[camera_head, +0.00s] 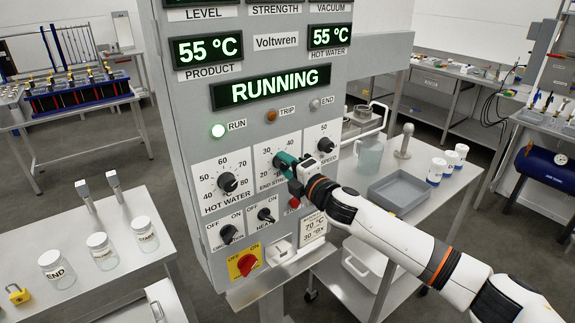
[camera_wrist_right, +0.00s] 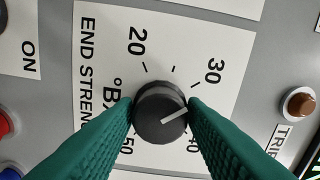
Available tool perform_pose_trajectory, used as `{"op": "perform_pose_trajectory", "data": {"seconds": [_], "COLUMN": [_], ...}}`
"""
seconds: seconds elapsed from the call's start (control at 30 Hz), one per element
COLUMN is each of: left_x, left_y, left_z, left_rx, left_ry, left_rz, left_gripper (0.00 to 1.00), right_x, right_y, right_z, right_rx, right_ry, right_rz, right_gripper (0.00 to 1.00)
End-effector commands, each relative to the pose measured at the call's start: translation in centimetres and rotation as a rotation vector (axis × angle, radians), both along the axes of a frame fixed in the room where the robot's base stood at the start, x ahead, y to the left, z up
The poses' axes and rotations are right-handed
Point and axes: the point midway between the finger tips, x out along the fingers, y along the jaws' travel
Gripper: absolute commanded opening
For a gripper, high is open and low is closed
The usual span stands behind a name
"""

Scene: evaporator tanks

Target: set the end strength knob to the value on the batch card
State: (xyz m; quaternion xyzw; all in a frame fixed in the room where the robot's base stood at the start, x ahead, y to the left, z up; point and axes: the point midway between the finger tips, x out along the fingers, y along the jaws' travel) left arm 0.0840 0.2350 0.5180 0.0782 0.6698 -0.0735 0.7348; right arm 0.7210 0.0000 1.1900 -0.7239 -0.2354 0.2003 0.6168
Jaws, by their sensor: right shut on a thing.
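The end strength knob (camera_wrist_right: 160,112) is a round black knob with a white pointer line, on a white scale plate (camera_wrist_right: 105,95) marked 20, 30, 40 and 50 °Bx. Its pointer aims between 30 and 40. My right gripper (camera_wrist_right: 163,112) has its green fingers closed on both sides of the knob. The batch card (camera_head: 313,231) sits low on the panel and appears to read 70 °C and 30 °Bx. My left gripper is out of view.
Around the knob are the hot water knob (camera_head: 228,182), the speed knob (camera_head: 325,145), the heat switch (camera_head: 266,214) and a red-yellow switch (camera_head: 246,263). A bench with a grey tray (camera_head: 398,190) stands right.

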Motion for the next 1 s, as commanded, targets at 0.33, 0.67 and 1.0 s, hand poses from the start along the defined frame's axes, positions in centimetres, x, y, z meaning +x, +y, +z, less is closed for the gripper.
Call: {"op": "perform_pose_trajectory", "data": {"seconds": [0.33,0.67,1.0], "left_x": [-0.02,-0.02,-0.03], "left_y": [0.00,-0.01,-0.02], "left_z": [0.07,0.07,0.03], "left_rx": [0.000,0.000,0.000], "left_ry": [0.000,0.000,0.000], "left_rz": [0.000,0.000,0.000], "left_gripper": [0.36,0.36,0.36], "right_x": [0.01,0.01,-0.10], "right_y": [-0.02,-0.01,-0.10], "right_z": [-0.03,-0.03,-0.04], "right_rx": [-0.023,-0.022,-0.021], "right_ry": [-0.017,-0.014,-0.015], "right_rz": [-0.001,0.000,0.000], "right_gripper": [0.15,0.56,0.60]}}
